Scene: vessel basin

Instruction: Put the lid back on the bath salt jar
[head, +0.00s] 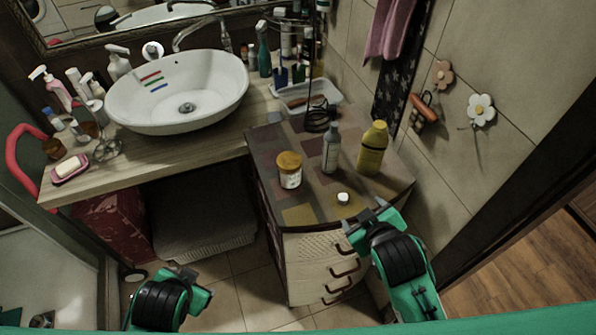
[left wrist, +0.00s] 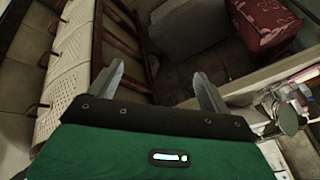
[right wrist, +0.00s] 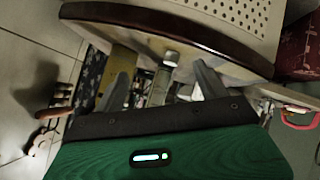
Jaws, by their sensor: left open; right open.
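A white jar with an orange-brown top (head: 289,168) stands upright on the patterned cabinet top (head: 299,214); I take it as the bath salt jar, but cannot tell whether its top is a lid. A small white cap-like piece (head: 343,198) lies near the cabinet's front edge, apart from the jar. It also shows in the right wrist view (right wrist: 171,58). My right gripper (head: 364,213) is open and empty, just in front and right of the white piece at the cabinet's front edge. My left gripper (head: 190,279) is open and empty, low over the floor left of the cabinet.
A grey bottle (head: 331,147) and a yellow bottle (head: 372,149) stand behind the white piece. A white tray (head: 322,91) sits farther back. The counter (head: 130,163) with the basin (head: 180,95) is at left. Drawer handles (head: 345,270) stick out in front.

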